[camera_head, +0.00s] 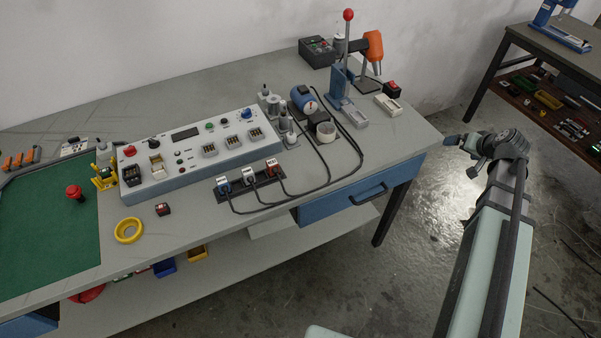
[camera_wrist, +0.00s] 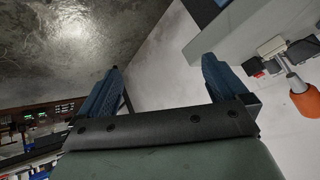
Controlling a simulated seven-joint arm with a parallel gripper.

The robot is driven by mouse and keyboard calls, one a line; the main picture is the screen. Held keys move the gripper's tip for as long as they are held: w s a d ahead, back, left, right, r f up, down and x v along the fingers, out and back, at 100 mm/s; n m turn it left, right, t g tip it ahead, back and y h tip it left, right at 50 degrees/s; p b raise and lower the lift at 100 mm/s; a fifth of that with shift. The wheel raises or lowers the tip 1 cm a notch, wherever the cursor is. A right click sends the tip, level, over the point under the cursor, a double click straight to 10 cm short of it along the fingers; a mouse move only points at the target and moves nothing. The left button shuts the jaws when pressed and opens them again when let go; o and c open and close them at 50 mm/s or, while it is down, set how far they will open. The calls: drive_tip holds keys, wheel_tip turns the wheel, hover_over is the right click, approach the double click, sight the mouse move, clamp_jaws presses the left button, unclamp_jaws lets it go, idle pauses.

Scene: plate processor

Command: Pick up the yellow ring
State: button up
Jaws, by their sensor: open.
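The yellow ring (camera_head: 128,230) lies flat on the grey workbench (camera_head: 385,170), near its front edge at the left, just right of the green mat. My gripper (camera_head: 460,141) is off the right end of the bench, over the floor, far to the right of the ring. In the wrist view my gripper (camera_wrist: 165,85) shows its two blue fingers wide apart with nothing between them. The ring is not in the wrist view.
A control box (camera_head: 190,153) stands behind the ring, and a small red-topped switch (camera_head: 162,209) lies to its right. A green mat (camera_head: 45,240) with a red knob (camera_head: 74,192) is to its left.

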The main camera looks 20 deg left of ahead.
drive_tip(key=w+a+r+n+t+y, duration=0.1)
drive_tip(key=a+r+n, duration=0.1)
drive_tip(key=a+r, duration=0.4)
drive_tip(key=w+a+r+n, duration=0.1)
drive_tip(key=a+r+n, duration=0.2)
drive_tip(key=r, duration=0.5)
drive_tip(key=s+a+n+g+y, duration=0.15)
drive_tip(key=s+a, duration=0.25)
drive_tip(key=a, duration=0.8)
drive_tip(key=s+a+n+g, duration=0.15)
drive_tip(key=s+a, duration=0.25)
drive_tip(key=a, duration=0.7)
drive_tip(key=s+a+n+g+y, duration=0.15)
drive_tip(key=s+a, duration=0.25)
drive_tip(key=a, duration=0.8)
drive_tip(key=n+g+h, duration=0.3)
drive_tip(key=n+g, duration=0.1)
drive_tip(key=n, duration=0.5)
hover_over(129, 231)
drive_tip(key=d, duration=0.7)
drive_tip(key=shift+m+t, duration=0.25)
drive_tip(key=shift+s+a+x, duration=0.1)
drive_tip(key=shift+x, duration=3.25)
drive_tip(key=shift+s+a+x, duration=0.15)
drive_tip(key=shift+x, duration=3.25)
drive_tip(key=shift+r, duration=0.1)
